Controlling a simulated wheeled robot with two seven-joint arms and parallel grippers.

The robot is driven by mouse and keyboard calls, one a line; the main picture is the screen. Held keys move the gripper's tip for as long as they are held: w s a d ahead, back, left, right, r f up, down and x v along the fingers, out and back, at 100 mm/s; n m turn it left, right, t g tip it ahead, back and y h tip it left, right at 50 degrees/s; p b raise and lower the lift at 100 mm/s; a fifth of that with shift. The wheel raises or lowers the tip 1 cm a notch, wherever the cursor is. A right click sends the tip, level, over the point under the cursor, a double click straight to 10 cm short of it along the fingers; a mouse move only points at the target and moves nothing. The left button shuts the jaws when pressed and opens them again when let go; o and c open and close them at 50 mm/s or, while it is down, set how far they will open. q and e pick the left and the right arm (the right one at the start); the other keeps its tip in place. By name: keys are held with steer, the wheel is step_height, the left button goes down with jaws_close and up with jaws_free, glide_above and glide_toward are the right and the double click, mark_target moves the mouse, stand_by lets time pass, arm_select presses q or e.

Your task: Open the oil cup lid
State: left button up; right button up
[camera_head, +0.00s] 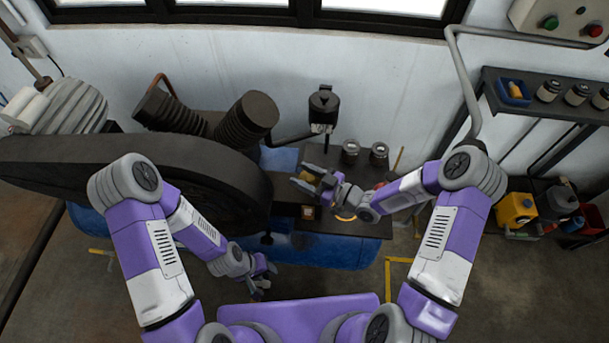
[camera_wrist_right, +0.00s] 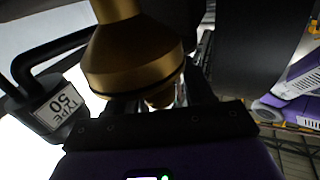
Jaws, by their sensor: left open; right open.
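A brass piece, which looks like the oil cup (camera_wrist_right: 133,62), fills the upper middle of the right wrist view, with a wide tapered body and a narrower neck. A smaller brass knob (camera_wrist_right: 160,98) shows just below it. I cannot tell where its lid parts from the body. In the head view, the brass (camera_head: 309,177) shows small at the fingers of my right gripper (camera_head: 306,182). The right gripper is open at the brass; its fingers are partly hidden behind it, and contact is unclear. My left gripper (camera_head: 262,280) is open and empty, low in front of the machine.
A black flywheel (camera_head: 130,165) and ribbed cylinders (camera_head: 250,118) stand to the left. A black canister (camera_head: 322,105) and two jars (camera_head: 350,150) are behind the right gripper. A small brass-topped block (camera_head: 308,212) is nearby. A shelf (camera_head: 550,105) stands right.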

steer(key=shift+c, duration=0.5)
jaws_close()
